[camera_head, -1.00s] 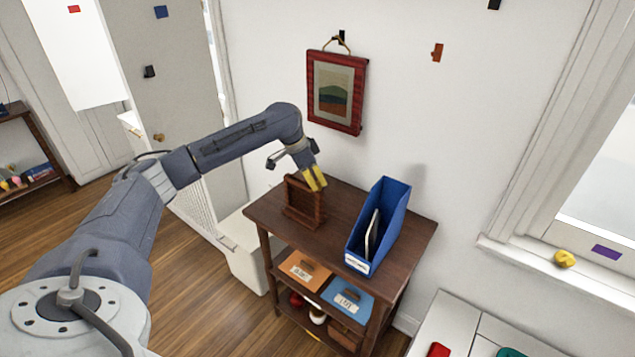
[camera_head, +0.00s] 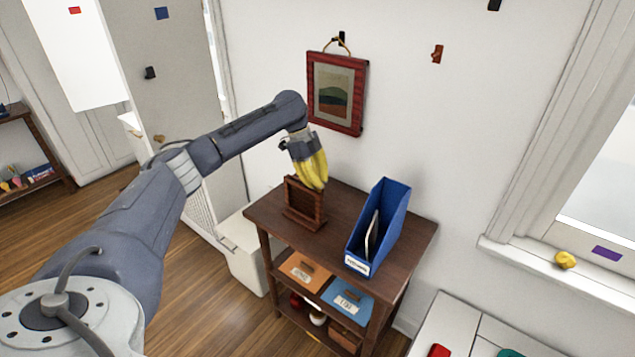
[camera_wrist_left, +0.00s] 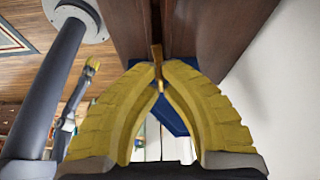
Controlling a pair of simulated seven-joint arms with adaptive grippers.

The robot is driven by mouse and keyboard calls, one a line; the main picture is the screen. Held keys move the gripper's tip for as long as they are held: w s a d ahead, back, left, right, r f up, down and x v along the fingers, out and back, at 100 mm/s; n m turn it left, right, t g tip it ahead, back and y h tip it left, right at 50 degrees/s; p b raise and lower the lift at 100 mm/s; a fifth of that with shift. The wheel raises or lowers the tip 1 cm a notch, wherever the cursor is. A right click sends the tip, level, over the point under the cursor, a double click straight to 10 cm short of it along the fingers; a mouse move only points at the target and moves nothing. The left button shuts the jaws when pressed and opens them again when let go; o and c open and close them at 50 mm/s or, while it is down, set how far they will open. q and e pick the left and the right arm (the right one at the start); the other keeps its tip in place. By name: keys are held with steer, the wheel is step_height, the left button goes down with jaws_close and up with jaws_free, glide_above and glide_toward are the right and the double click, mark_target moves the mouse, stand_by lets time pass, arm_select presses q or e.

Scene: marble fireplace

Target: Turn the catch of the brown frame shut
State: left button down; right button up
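The brown frame (camera_head: 304,205) stands upright on the dark wooden shelf unit. A small brass catch (camera_wrist_left: 157,55) shows at that gap. My left gripper (camera_head: 318,186) is behind the frame's upper edge, pointing down. In the left wrist view its yellow fingertips (camera_wrist_left: 158,68) have come together on either side of the catch and appear to pinch it. What looks like my right gripper (camera_wrist_left: 92,64) is small and far off at the left; its finger state is unclear.
A blue file holder (camera_head: 380,225) stands on the shelf top (camera_head: 345,203) to the right of the frame. A red-framed picture (camera_head: 337,92) hangs on the wall behind.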

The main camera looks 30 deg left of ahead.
arm_select(q)
steer(key=shift+f+m, duration=0.1)
steer(key=shift+m, duration=0.5)
steer(key=c, duration=1.5)
jaws_free()
steer(key=shift+c, duration=0.2)
steer(key=v, duration=1.2)
steer(key=shift+w, duration=0.25)
